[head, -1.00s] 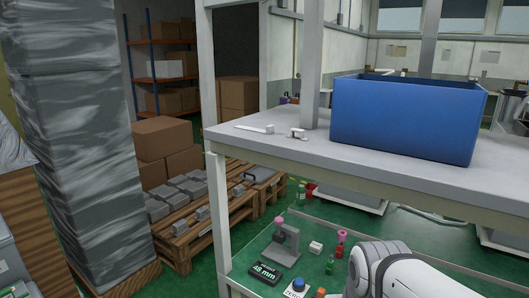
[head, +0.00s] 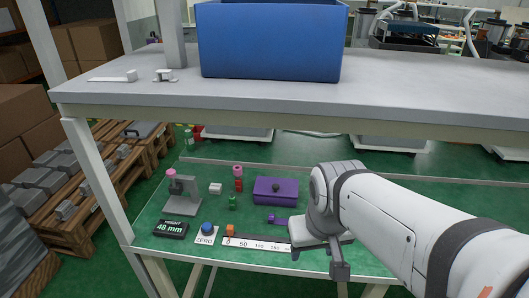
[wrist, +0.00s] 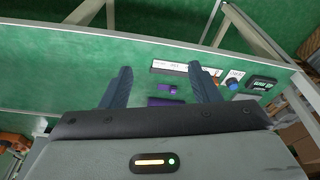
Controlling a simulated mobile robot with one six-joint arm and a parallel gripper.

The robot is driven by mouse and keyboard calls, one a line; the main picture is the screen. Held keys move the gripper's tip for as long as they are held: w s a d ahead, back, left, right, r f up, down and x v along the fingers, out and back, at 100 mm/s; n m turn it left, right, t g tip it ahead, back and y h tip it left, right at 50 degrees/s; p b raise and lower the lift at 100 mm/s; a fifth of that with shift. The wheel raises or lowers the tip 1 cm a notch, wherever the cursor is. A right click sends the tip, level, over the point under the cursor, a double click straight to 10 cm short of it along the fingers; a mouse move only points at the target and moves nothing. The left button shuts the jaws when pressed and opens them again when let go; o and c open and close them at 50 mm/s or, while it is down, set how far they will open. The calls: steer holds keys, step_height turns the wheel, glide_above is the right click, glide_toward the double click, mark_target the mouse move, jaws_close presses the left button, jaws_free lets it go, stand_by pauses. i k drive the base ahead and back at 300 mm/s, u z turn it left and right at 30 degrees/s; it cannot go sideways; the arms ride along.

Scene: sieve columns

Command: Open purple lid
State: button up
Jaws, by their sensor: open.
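A purple box with a flat purple lid and a dark knob on top (head: 276,190) sits on the green lower surface, left of my arm in the head view. A smaller purple piece (head: 285,219) lies just in front of it, partly hidden by my arm. In the wrist view, my gripper (wrist: 160,68) is open, its two dark fingers apart with nothing between them. A small purple piece (wrist: 166,88) and a darker purple shape (wrist: 165,101) appear below, between the fingers, the latter partly cut off by my gripper's body.
A grey height gauge (head: 183,196), a "48 mm" display (head: 170,229), a blue button (head: 207,228) and a ruler strip (head: 256,244) stand left of my arm. Shelf posts bound the left side.

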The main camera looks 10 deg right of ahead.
mark_target(264, 186)
steer(key=z, duration=0.05)
steer(key=k, duration=1.3)
steer(key=z, duration=0.3)
steer(key=i, duration=0.9)
steer(key=u, duration=0.4)
